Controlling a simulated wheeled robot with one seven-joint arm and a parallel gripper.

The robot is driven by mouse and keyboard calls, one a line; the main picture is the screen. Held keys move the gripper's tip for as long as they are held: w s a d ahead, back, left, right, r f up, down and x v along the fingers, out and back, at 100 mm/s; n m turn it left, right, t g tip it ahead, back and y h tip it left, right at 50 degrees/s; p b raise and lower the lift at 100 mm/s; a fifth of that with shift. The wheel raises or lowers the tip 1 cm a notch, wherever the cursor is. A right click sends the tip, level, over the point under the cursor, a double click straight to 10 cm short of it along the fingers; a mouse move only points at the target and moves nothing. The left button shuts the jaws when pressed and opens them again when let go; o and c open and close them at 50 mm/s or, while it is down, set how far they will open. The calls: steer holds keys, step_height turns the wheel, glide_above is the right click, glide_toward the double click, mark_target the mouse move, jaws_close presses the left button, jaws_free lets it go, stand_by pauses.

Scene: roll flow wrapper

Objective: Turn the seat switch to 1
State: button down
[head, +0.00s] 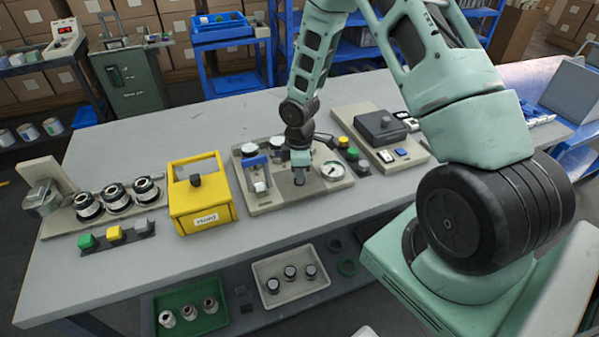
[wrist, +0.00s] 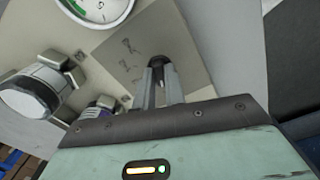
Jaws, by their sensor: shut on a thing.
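My gripper (head: 299,172) points down over the beige fixture panel (head: 266,207) in the middle of the table. In the wrist view its two fingers (wrist: 158,88) are shut on a small black switch knob (wrist: 157,62). The knob stands on a grey-beige label plate (wrist: 178,41) with faint dark marks to its left. The marks are too small to read surely, so I cannot tell which position the knob points to. In the head view the knob is mostly hidden by my gripper.
A round gauge (head: 332,170) sits close right of my gripper. Blue-and-white clamp parts (head: 256,170) stand left on the same panel. A yellow box (head: 199,207) is farther left, and a dark-topped unit (head: 380,128) is at right.

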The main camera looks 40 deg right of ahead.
steer(key=c, duration=1.5)
jaws_free()
steer(key=shift+o, duration=0.2)
step_height(320, 180, up, 18)
steer(key=shift+f, duration=0.25)
steer(key=s+a+r+m, duration=0.1)
steer(key=s+a+r, duration=0.1)
steer(key=s+a, duration=0.45)
steer(key=s+a+r, duration=0.3)
steer(key=a, duration=0.7)
steer(key=s+a+r+m, duration=0.1)
steer(key=s+a, duration=0.3)
steer(key=s, duration=0.3)
steer(key=s+a+r+m, duration=0.1)
steer(key=s+a, duration=0.3)
steer(key=s, duration=0.4)
steer(key=shift+s+y, duration=0.15)
steer(key=shift+y, duration=0.15)
